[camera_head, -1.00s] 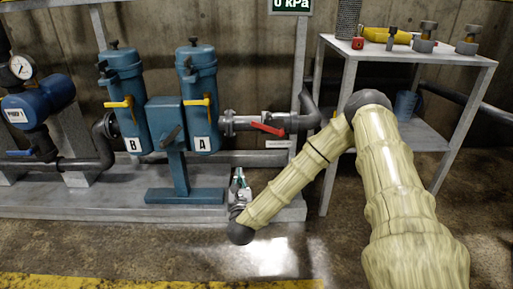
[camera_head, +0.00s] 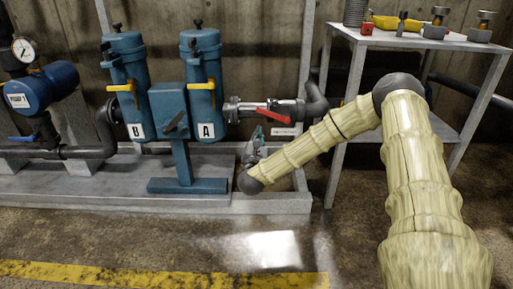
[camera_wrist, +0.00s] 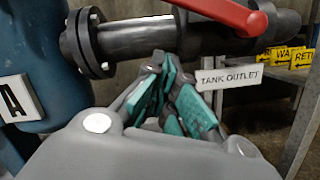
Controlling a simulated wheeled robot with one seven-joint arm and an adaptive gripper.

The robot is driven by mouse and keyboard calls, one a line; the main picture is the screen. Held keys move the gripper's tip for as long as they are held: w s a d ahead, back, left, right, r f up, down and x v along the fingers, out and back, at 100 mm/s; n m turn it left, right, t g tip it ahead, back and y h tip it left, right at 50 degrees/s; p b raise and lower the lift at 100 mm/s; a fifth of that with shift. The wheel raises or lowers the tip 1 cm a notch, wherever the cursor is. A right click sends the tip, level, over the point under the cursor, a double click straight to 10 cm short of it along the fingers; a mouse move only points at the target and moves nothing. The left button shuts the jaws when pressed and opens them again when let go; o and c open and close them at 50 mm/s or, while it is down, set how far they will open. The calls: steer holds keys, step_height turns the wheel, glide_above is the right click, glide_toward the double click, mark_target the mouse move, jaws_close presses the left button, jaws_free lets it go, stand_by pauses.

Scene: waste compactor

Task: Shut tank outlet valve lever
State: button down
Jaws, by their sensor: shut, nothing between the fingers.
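The tank outlet valve lever (camera_head: 279,115) is red and sits on the grey pipe to the right of filter A. In the wrist view the red lever (camera_wrist: 226,13) runs along the top, above the pipe, sloping down to the right. A white "TANK OUTLET" label (camera_wrist: 230,76) hangs below the pipe.
Blue filters B (camera_head: 128,80) and A (camera_head: 203,75) with yellow levers stand left of the valve. A grey metal table (camera_head: 420,41) with tools stands at the right. Yellow tags (camera_wrist: 290,56) hang behind the label. Open floor lies in front.

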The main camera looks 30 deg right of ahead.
mark_target(264, 112)
steer(key=shift+s+d+r+b, duration=0.1)
steer(key=shift+d+r+b, duration=0.15)
steer(key=shift+r, duration=0.4)
steer(key=shift+s+d+r+b, duration=0.1)
steer(key=shift+d+r+b, duration=0.15)
steer(key=shift+r, duration=0.35)
steer(key=shift+s+d+r+b, duration=0.15)
steer(key=shift+d+r, duration=0.1)
steer(key=shift+r, duration=0.4)
steer(key=shift+w, duration=0.1)
steer(key=shift+r, duration=0.75)
steer(key=r, duration=0.3)
steer(key=shift+d, duration=0.3)
steer(key=shift+s+d+r+b, duration=0.1)
steer(key=shift+s+d+r, duration=0.1)
steer(key=shift+r, duration=0.25)
steer(key=shift+s+d+r+b, duration=0.15)
steer(key=shift+d+r, duration=0.1)
steer(key=shift+r, duration=0.2)
steer(key=shift+s+d+r+b, duration=0.1)
steer(key=shift+s+d+r, duration=0.1)
steer(key=shift+r, duration=0.25)
